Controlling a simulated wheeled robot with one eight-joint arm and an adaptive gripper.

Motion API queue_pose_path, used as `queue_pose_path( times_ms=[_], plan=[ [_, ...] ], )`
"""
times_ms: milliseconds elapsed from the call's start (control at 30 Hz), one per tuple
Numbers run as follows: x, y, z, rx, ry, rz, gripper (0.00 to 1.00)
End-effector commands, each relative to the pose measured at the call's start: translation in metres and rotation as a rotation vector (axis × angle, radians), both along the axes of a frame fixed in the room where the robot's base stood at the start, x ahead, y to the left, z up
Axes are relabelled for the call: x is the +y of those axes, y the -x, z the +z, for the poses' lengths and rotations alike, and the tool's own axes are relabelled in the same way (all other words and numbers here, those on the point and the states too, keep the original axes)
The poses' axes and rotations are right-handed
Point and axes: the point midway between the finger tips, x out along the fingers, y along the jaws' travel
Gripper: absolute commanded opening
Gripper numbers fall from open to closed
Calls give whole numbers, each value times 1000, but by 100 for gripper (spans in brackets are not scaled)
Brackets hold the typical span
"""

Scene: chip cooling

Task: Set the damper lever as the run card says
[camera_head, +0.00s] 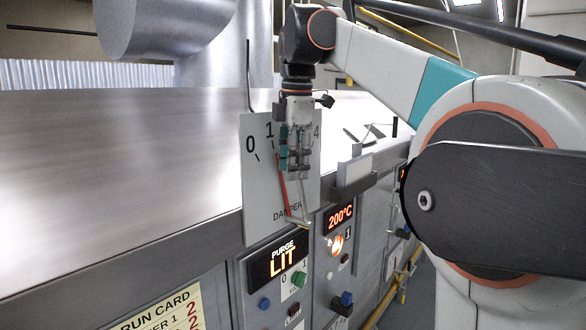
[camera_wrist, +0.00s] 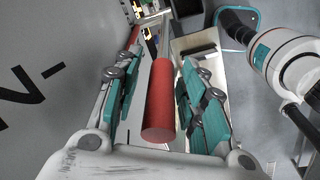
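The damper plate (camera_head: 257,195) stands upright on the cabinet front, with 0, 1 and 4 readable; my gripper hides its middle. A thin red pointer strip (camera_head: 281,185) lies against it, its upper end close to the tick under 1. The damper lever's pale bent rod (camera_head: 299,223) comes out near the plate's bottom and rises towards my gripper (camera_head: 297,165). In the wrist view the lever's red handle (camera_wrist: 160,105) lies between the teal finger pads of my gripper (camera_wrist: 158,95). The pads look apart from the handle, with a clearer gap on the left. The run card (camera_head: 160,311) is partly cut off; a 2 shows twice.
Below the plate, a display (camera_head: 278,260) reads PURGE LIT and another display (camera_head: 339,217) reads 200°C, with knobs beneath. A pale box (camera_head: 355,170) juts out right of the plate. The metal top (camera_head: 120,160) at left is bare.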

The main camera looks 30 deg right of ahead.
Motion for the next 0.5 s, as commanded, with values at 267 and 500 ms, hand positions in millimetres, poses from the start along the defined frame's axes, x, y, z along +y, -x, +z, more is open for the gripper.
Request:
queue_pose_path(
  times_ms=[267,500],
  plan=[
    [0,-1,-12,0,0,0,38],
    [0,-1,-12,0,0,0,29]
  ],
)
